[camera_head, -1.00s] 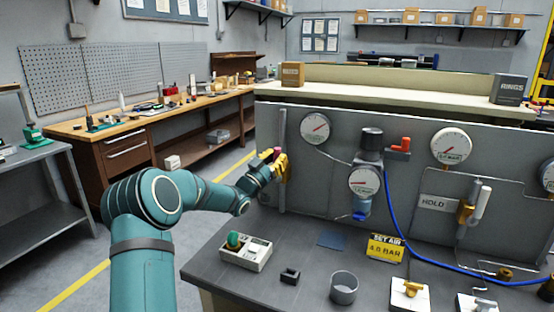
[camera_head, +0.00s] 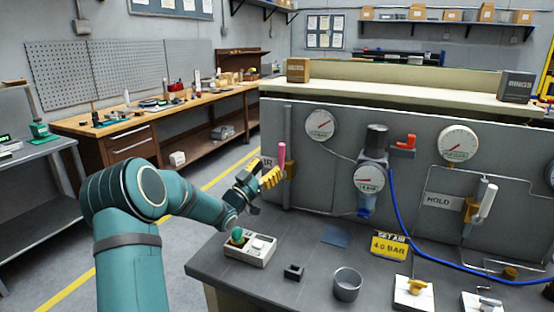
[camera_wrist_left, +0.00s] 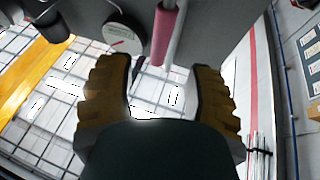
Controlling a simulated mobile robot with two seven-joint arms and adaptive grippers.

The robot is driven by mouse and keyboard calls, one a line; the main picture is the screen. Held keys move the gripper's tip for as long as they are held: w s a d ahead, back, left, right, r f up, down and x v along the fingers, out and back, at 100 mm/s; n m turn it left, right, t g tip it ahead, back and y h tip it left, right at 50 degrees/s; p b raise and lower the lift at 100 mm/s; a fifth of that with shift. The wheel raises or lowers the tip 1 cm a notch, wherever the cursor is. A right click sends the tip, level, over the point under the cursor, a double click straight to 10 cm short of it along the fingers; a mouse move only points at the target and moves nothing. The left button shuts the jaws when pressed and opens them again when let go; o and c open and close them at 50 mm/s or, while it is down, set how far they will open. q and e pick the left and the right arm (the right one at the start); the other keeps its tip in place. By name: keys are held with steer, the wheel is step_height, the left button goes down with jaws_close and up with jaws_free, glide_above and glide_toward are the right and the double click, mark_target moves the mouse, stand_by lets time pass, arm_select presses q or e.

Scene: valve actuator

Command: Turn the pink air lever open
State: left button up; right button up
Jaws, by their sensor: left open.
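The pink air lever (camera_head: 281,154) stands upright on the left part of the grey panel, on a yellow valve body partly hidden by my gripper. My left gripper (camera_head: 270,179), with yellow fingers, is just left of and below the lever. In the left wrist view the fingers (camera_wrist_left: 160,75) are spread with nothing between them. The pink lever (camera_wrist_left: 166,36) shows there beyond the fingertips, apart from them, beside a pale vertical pipe (camera_wrist_left: 183,25). My right gripper is in neither view.
Gauges (camera_head: 321,125) and a regulator with a black knob (camera_head: 376,138) are right of the lever. A box with a green button (camera_head: 249,247), a small black block (camera_head: 293,272) and a metal cup (camera_head: 346,285) stand on the bench below. A blue hose (camera_head: 396,215) hangs further right.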

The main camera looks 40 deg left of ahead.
arm_select(q)
steer(key=v, duration=0.4)
steer(key=shift+s+f, duration=0.15)
steer(key=shift+s, duration=0.25)
